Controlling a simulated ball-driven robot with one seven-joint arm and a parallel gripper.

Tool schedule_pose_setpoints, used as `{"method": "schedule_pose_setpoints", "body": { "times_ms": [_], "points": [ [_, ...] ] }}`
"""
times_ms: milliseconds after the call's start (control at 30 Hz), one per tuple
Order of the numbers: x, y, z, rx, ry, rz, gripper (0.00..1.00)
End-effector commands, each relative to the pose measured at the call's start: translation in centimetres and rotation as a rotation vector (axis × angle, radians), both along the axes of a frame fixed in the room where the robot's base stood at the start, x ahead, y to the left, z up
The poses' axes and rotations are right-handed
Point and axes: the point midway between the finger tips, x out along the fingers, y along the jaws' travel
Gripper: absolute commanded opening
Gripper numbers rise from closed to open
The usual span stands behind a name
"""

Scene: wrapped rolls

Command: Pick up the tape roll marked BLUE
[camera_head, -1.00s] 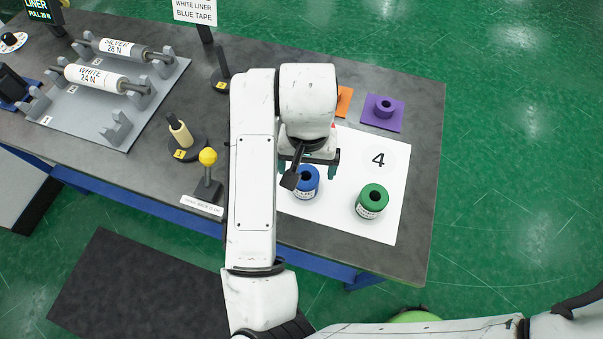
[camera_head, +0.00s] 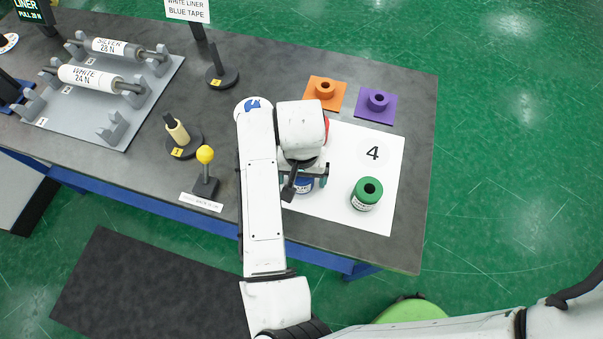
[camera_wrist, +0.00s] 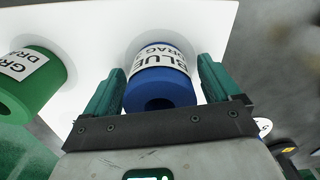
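The blue tape roll (camera_wrist: 160,82), with a white label reading BLUE, stands on the white sheet (camera_head: 385,212) marked 4. In the head view only a part of the blue roll (camera_head: 304,187) shows below my gripper (camera_head: 303,180). In the wrist view my gripper (camera_wrist: 162,70) is open, with one green finger on each side of the blue roll. A gap shows at the right finger; the left finger looks very near the roll, and I cannot tell whether it touches.
A green roll (camera_head: 368,193) stands on the sheet to the right of the blue one. Orange (camera_head: 325,91) and purple (camera_head: 378,101) holders sit behind. A yellow-knobbed post (camera_head: 205,156) and a spindle with a tan core (camera_head: 177,131) stand left on the dark table.

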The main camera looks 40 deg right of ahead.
Motion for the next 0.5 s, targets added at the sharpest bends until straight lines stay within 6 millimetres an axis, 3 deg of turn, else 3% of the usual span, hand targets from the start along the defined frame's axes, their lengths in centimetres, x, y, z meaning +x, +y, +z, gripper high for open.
{"method": "schedule_pose_setpoints", "body": {
  "times_ms": [67, 500],
  "points": [
    [0.0, 0.0, 0.02, 0.0, 0.0, 0.0, 0.82],
    [0.01, 0.01, 0.04, 0.0, 0.0, 0.0, 0.4]
  ]
}}
